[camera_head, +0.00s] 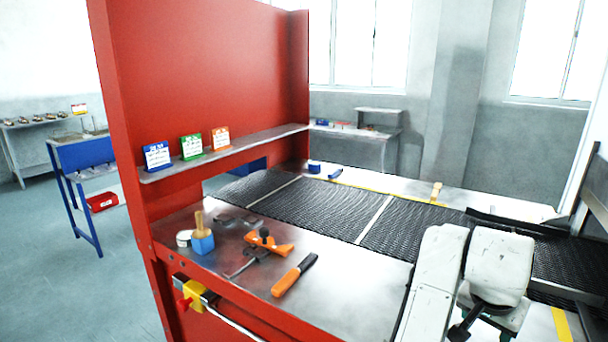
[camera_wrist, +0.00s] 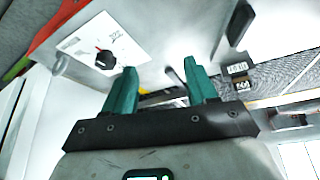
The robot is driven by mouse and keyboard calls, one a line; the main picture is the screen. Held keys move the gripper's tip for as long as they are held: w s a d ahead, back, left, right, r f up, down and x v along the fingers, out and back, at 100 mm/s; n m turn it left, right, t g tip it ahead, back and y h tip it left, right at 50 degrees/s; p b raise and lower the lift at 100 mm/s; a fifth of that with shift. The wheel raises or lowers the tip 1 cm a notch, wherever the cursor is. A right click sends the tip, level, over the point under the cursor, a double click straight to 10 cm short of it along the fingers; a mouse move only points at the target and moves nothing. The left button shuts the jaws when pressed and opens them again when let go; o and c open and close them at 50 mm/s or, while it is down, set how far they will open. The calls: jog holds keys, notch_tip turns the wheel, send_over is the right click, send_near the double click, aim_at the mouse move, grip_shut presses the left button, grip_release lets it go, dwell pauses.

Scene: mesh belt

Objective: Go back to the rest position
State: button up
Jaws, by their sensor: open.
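My gripper (camera_wrist: 161,82) shows in the wrist view with its two green fingers apart and nothing between them. Beyond the fingers are a white panel with a black knob (camera_wrist: 105,59) and a grey surface. In the head view, my white arm stands at the lower right, in front of the mesh belt (camera_head: 330,212). The fingers cannot be made out in the head view.
A metal bench top (camera_head: 335,290) holds an orange-handled tool (camera_head: 294,276), an orange plane-like tool (camera_head: 268,243) and a blue block with a brush (camera_head: 202,241). A red panel (camera_head: 210,90) with a shelf (camera_head: 245,148) of three cards rises at left. Open floor lies farther left.

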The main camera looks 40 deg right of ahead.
jog(key=w+a+f+n+t, duration=0.4)
jog(key=w+a+f+n, duration=0.35)
jog(key=n, duration=0.35)
jog(key=s+a+f+n+y, duration=0.25)
jog(key=a+f, duration=0.25)
jog(key=a, duration=0.4)
jog(key=s+a+f+n+y, duration=0.25)
jog(key=a+f+n, duration=0.2)
jog(key=a, duration=0.45)
jog(key=s+d+f+m+g, duration=0.1)
jog(key=s+f+g, duration=0.1)
jog(key=s+f, duration=0.4)
jog(key=shift+s+g, duration=0.3)
jog(key=shift+s, duration=0.95)
jog(key=shift+f, duration=0.1)
